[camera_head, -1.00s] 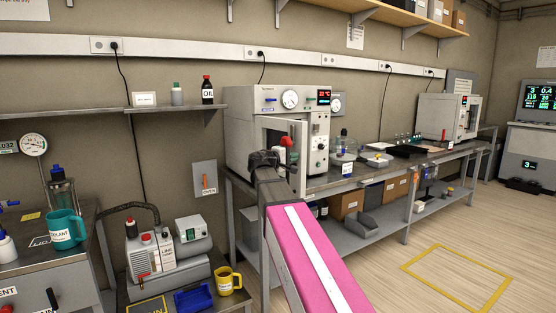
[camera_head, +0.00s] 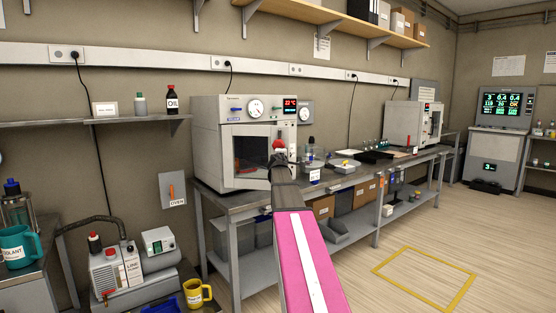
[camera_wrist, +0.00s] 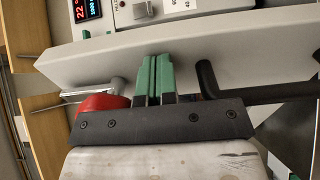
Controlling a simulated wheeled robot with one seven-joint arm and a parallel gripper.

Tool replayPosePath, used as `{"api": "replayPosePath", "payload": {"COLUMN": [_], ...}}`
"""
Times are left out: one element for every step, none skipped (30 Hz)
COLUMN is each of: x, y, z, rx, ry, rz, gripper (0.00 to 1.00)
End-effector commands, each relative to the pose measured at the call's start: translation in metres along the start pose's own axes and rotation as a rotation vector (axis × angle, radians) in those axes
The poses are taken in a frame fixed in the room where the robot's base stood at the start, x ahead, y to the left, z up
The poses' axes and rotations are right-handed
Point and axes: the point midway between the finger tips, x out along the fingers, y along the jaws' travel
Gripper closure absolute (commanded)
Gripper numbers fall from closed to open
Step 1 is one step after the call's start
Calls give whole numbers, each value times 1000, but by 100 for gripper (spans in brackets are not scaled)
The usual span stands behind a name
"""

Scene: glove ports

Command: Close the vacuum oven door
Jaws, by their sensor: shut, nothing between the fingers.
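The vacuum oven (camera_head: 212,120) is a pale box on the bench with a dial and a red display. Its door (camera_head: 228,143) has a dark window and now lies close to the oven front. I cannot tell whether it is flush. My gripper (camera_head: 279,160) is at the door's right side, partly hiding that edge. In the wrist view the green fingertips (camera_wrist: 153,75) are together and empty, up against the pale door slab (camera_wrist: 220,45). A red knob (camera_wrist: 103,103) is left of the fingers and a black bar handle (camera_wrist: 265,94) right of them.
The bench (camera_head: 237,206) continues right with glassware, trays and a second pale instrument (camera_head: 402,122). A pump (camera_head: 112,268) and yellow mug (camera_head: 197,293) stand low at the left. A shelf (camera_head: 150,120) hangs left of the oven. The floor at right is clear.

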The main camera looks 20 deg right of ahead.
Motion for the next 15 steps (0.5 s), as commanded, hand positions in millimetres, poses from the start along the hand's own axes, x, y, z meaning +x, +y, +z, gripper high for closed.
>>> {"api": "replayPosePath", "payload": {"x": [6,8,10,12,13,14,15,15,16,16,16,17,17,16,16], "y": [0,0,0,0,0,0,0,0,0,0,0,0,0,0,0], "z": [2,4,4,5,5,6,6,6,7,7,7,7,7,7,7], "rx": [1,0,1,0,0,1,0,0,-1,0,0,0,0,0,0], "ry": [6,9,14,17,20,24,25,27,28,29,29,30,30,30,30], "rz": [0,0,-1,-1,0,-1,-1,-1,-1,-1,-1,-1,-1,-1,-1], "gripper": [100,100,100,100,100,100,100,100,100,100,100,100,100,100,100]}}
